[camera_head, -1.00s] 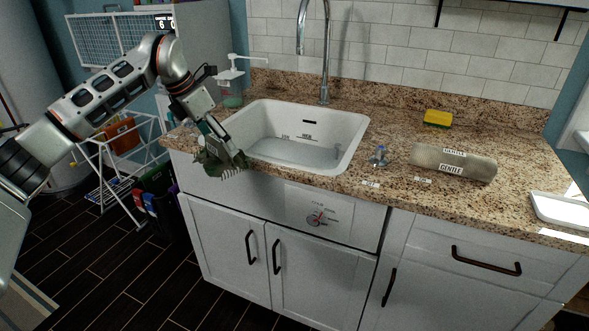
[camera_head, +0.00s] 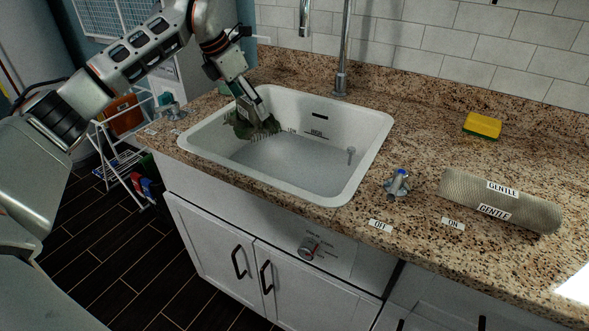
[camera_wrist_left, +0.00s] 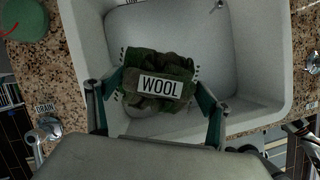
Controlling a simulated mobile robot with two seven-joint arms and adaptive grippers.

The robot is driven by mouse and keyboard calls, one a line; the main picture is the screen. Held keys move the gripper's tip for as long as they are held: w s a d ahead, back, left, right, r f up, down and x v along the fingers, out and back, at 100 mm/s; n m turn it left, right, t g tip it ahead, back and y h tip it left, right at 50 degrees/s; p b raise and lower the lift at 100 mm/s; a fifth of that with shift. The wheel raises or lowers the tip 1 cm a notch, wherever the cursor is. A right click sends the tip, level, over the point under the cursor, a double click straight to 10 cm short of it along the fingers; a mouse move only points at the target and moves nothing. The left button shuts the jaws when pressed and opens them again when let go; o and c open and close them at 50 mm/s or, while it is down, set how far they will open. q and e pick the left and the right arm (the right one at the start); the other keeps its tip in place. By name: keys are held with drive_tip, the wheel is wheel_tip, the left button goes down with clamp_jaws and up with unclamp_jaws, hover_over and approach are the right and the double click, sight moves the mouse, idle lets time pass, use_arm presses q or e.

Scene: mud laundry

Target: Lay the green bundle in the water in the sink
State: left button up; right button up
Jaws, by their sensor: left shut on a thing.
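The green bundle (camera_head: 254,124) is dark green, with a white label reading WOOL that shows in the left wrist view (camera_wrist_left: 160,88). My left gripper (camera_head: 258,122) is shut on the bundle, with a teal finger on each side of it. It holds the bundle inside the left part of the white sink (camera_head: 372,135). The sink has markings on its back wall and a pale grey bottom. I cannot tell whether the bundle touches the water.
A blue-topped tap handle (camera_head: 397,182) with OFF and ON labels stands right of the sink. A rolled grey-brown bundle marked GENTLE (camera_head: 500,199) and a yellow sponge (camera_head: 482,125) lie farther right. The tall faucet (camera_head: 343,60) rises behind the sink.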

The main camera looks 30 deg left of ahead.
use_arm(q)
wheel_tip(320, 180, down, 19)
drive_tip(key=b, duration=0.3)
drive_tip(key=shift+s+f+b, duration=0.1)
drive_tip(key=shift+s+b, duration=0.05)
drive_tip(key=shift+b, duration=0.15)
drive_tip(key=shift+f, duration=0.4)
drive_tip(key=shift+r, duration=0.15)
use_arm(e)
drive_tip(key=shift+w+d+f, duration=0.1)
drive_tip(key=shift+w+f, duration=0.05)
drive_tip(key=shift+f, duration=0.7)
use_arm(q)
drive_tip(key=o, duration=1.2)
drive_tip(key=shift+c, duration=0.2)
use_arm(e)
drive_tip(key=shift+s+f, duration=0.15)
drive_tip(key=shift+s, duration=0.2)
